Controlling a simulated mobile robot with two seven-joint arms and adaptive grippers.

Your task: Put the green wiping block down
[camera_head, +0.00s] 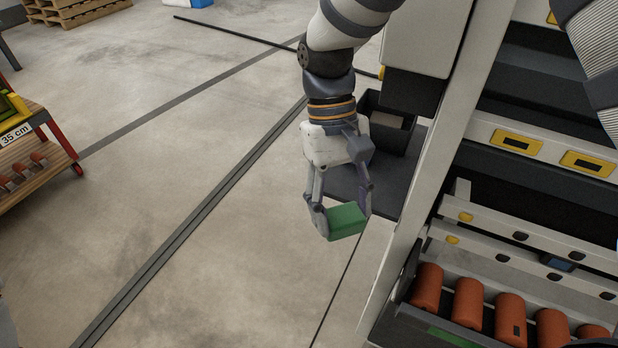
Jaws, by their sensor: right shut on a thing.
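The green wiping block (347,222) is held between the fingers of my right gripper (342,211), near the middle of the head view. The gripper points down and is shut on the block's sides. The block hangs in the air, with the concrete floor behind it in the picture, just in front of the dark shelf's near edge. My left gripper does not show.
A dark shelf (345,184) carries a black bin (402,138) beside the pale machine frame (413,205). Orange rollers (467,302) fill a rack at lower right. A wooden cart (32,180) stands at left. Open floor (190,210) lies between.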

